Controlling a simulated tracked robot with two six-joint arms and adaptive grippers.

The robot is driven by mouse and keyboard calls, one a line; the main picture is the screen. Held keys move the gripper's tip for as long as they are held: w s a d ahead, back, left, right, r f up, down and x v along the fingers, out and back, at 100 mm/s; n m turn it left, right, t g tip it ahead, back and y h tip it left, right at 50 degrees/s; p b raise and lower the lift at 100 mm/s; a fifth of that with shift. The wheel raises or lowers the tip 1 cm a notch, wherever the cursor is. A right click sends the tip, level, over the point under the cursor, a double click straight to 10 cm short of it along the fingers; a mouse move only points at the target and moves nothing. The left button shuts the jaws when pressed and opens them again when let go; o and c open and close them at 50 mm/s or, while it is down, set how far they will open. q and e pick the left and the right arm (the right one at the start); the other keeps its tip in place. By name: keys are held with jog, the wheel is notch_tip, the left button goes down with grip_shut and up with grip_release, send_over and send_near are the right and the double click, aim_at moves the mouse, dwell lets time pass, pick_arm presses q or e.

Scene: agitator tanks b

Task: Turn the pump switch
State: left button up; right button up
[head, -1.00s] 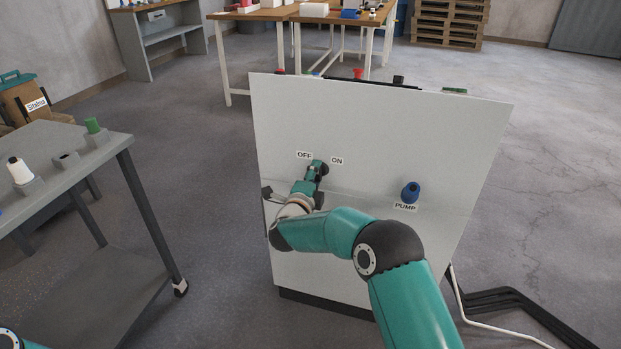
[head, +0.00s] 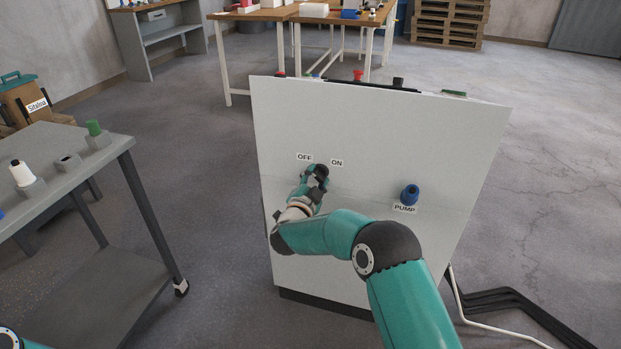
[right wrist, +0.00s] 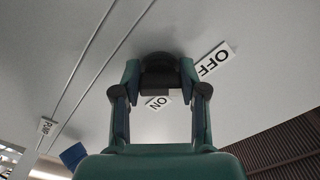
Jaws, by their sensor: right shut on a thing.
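The pump switch (right wrist: 158,62) is a dark round knob on the light grey front panel (head: 380,130). It lies just below the OFF label (head: 304,157) and ON label (head: 337,162). My right gripper (head: 317,173) is at the switch and mostly covers it in the head view. In the right wrist view the gripper (right wrist: 160,80) has one finger on each side of the dark knob and is shut on it. The exact angle of the knob is hard to tell. My left gripper is out of view.
A blue knob (head: 410,194) with a PUMP label (head: 404,208) sits to the right on the panel. Several coloured buttons line its top edge. A grey table (head: 60,145) stands at the left, with open floor between it and the panel.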

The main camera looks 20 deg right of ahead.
dwell(0.5)
jog(key=o, duration=1.2)
jog(key=shift+w, duration=0.15)
jog(key=shift+c, duration=0.2)
jog(key=shift+a, duration=0.1)
jog(key=v, duration=1.2)
jog(key=shift+f, duration=0.1)
